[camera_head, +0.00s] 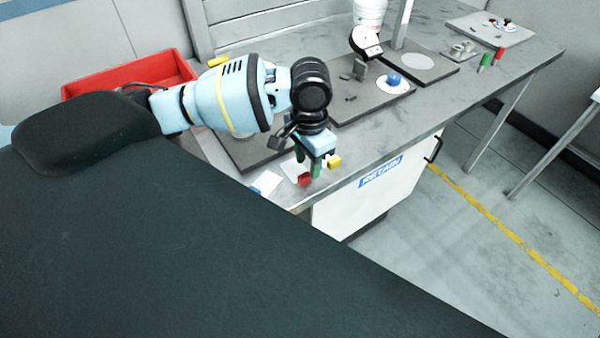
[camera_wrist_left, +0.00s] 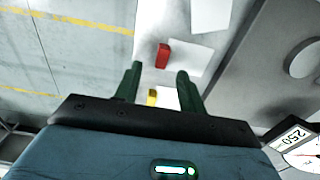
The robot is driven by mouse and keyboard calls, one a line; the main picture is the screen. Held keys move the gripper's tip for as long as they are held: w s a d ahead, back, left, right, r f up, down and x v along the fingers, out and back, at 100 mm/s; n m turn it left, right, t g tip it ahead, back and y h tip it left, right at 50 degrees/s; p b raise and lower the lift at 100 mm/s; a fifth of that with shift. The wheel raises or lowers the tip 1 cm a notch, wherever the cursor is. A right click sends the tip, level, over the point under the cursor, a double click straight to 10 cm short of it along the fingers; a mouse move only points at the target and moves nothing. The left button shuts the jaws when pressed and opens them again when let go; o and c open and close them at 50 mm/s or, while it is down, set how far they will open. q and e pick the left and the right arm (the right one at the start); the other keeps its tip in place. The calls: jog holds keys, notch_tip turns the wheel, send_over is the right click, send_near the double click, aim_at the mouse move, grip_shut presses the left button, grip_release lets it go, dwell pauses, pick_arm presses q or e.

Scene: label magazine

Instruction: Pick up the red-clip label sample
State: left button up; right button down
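The red clip (camera_head: 304,180) sits on a white label sample (camera_head: 288,166) near the table's front edge. In the left wrist view the red clip (camera_wrist_left: 163,56) lies at the left edge of its white label (camera_wrist_left: 186,58), just beyond the fingertips. My left gripper (camera_head: 308,163) is open, its two green fingers (camera_wrist_left: 158,74) pointing down over the samples. I cannot tell the exact gap to the red clip. A yellow clip (camera_head: 334,160) with a white label (camera_wrist_left: 168,97) shows between the fingers, nearer the palm. My right gripper is not in view.
Another white label (camera_head: 266,183) lies left of the red clip. A red bin (camera_head: 130,75) stands at the back left. Grey plates, a blue knob (camera_head: 394,78) and a dial gauge (camera_head: 366,42) stand farther along the table. Red and green markers (camera_head: 491,60) are at the far right.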

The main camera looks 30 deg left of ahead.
aim_at(306, 174)
pick_arm(q)
notch_tip(306, 174, down, 4)
jog(key=shift+a+r, duration=0.15)
jog(key=shift+r, duration=0.1)
grip_shut()
jog(key=shift+r, duration=0.1)
jog(key=shift+r, duration=0.45)
jog(key=r, duration=0.1)
jog(key=d+r, duration=0.1)
jog(key=shift+s+r, duration=0.3)
jog(key=shift+r, duration=0.05)
jog(key=s+d+r, duration=0.1)
jog(key=s+d, duration=0.7)
jog(key=d, duration=0.4)
jog(key=shift+s+d+r, duration=0.15)
jog(key=shift+d, duration=0.05)
